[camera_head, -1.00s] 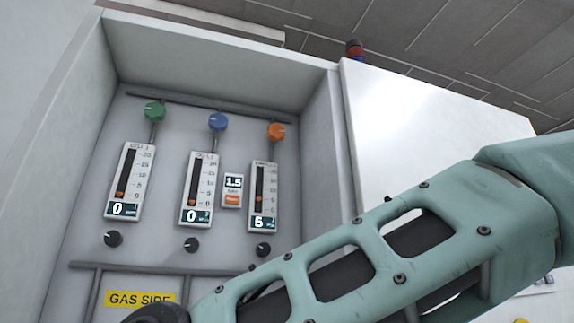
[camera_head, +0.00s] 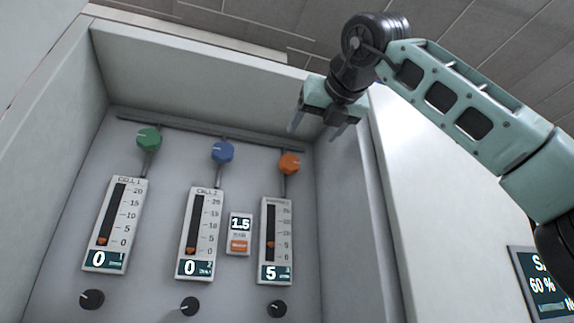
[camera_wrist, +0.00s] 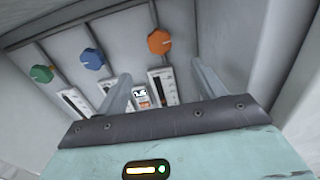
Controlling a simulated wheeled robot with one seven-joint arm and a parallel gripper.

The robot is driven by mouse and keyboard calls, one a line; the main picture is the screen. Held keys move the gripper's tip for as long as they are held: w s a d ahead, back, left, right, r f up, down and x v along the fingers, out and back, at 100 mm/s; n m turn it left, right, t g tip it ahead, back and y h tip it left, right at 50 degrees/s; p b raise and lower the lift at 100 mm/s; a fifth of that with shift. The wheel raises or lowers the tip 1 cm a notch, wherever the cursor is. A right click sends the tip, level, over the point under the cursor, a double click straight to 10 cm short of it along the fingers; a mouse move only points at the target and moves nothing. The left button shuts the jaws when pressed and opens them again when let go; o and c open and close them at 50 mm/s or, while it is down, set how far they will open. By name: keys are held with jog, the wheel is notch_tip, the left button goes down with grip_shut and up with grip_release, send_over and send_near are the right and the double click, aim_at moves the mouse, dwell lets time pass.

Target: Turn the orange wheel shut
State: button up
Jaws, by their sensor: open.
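The orange wheel (camera_head: 289,163) is a small knob at the top right of the recessed panel, above a gauge (camera_head: 274,240) that reads 5. My gripper (camera_head: 314,132) is open and empty at the upper right edge of the cabinet opening, above and to the right of the wheel in the head view. In the wrist view the orange wheel (camera_wrist: 159,41) shows beyond and between the two spread fingers of my gripper (camera_wrist: 160,82). The fingers do not touch it.
A blue wheel (camera_head: 222,152) and a green wheel (camera_head: 149,139) sit to the left, each over a gauge reading 0. A small display (camera_head: 240,224) reads 1.5. Black knobs (camera_head: 277,309) line the bottom. The cabinet's right side wall (camera_head: 345,220) stands close beside the orange wheel.

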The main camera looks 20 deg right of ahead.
aim_at(291, 162)
jog(key=w+p, duration=0.9)
jog(key=w, duration=0.6)
jog(key=shift+w+r, duration=0.15)
jog(key=shift+w, duration=0.1)
jog(key=shift+w+f, duration=0.2)
jog(key=shift+w, duration=0.3)
jog(key=c, duration=0.9)
